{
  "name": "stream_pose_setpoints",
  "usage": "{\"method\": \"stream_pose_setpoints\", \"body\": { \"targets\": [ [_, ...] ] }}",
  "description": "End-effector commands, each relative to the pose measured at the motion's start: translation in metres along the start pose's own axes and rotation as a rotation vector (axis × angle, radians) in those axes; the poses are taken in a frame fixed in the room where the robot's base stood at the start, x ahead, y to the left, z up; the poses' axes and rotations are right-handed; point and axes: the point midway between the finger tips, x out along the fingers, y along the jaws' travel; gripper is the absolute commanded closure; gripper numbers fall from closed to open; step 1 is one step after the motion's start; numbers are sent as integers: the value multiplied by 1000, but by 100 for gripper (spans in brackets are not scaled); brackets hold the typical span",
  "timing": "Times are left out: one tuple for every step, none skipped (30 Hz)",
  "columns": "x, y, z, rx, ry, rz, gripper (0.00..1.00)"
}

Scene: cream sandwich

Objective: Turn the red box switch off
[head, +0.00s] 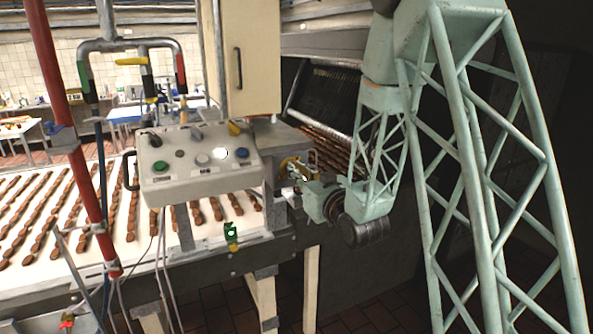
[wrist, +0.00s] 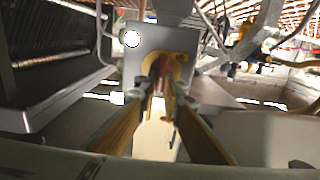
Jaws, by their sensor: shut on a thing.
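The red switch (wrist: 161,66) shows as a blurred reddish handle on a yellow plate (wrist: 182,62), on the face of a grey box (wrist: 132,66) in the wrist view. My gripper (wrist: 160,88) is straight in front of it, with its two fingers closed in on the handle. The fingertips partly hide the switch, so its exact angle cannot be told. In the head view my gripper (head: 293,171) reaches left to the yellow plate (head: 286,166) at the right end of the conveyor. The red handle is not clear there.
A control panel (head: 200,178) with several buttons and knobs stands left of my gripper. A cream cabinet (head: 250,60) hangs above. A conveyor (head: 75,215) carries rows of brown biscuits. A red pole (head: 72,130) stands at the left.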

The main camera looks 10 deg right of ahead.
Motion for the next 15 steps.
{"method": "stream_pose_setpoints", "body": {
  "targets": [
    [0,0,0,-1,0,0,100],
    [0,0,0,-2,0,0,100],
    [0,0,0,-4,0,0,100],
    [0,0,1,-6,0,0,100],
    [0,0,1,-8,0,0,100],
    [0,0,1,-11,0,0,100],
    [0,0,1,-14,0,0,100],
    [0,0,1,-17,0,0,100],
    [0,0,2,-23,0,0,100],
    [0,0,2,-27,0,0,100],
    [0,0,2,-32,0,0,100],
    [0,-1,2,-40,0,0,100],
    [0,-1,2,-47,1,0,100],
    [0,-1,2,-53,2,0,100],
    [0,-1,2,-61,2,0,100]
  ]
}}
